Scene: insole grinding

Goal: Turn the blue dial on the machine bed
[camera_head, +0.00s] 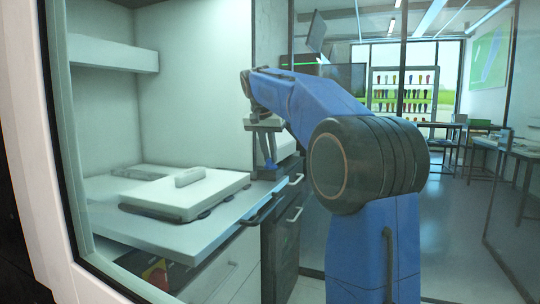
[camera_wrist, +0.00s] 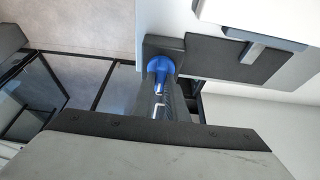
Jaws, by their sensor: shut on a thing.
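The blue dial (camera_wrist: 160,68) shows in the wrist view at the edge of a dark plate (camera_wrist: 212,56). In the head view, its narrow blue part (camera_head: 269,160) stands at the right corner of the pale machine bed (camera_head: 232,211). My gripper (camera_head: 267,138) points down over that corner and is shut on the blue dial. The gripper (camera_wrist: 160,92) also reaches the dial in the wrist view. The exact finger contact is partly hidden and small.
A pale block with a raised handle (camera_head: 190,178) lies on the bed left of my gripper. A white shelf (camera_head: 112,54) juts from the enclosure wall above. Dark drawers with bar handles (camera_head: 280,232) stand below the corner. Open floor lies farther right.

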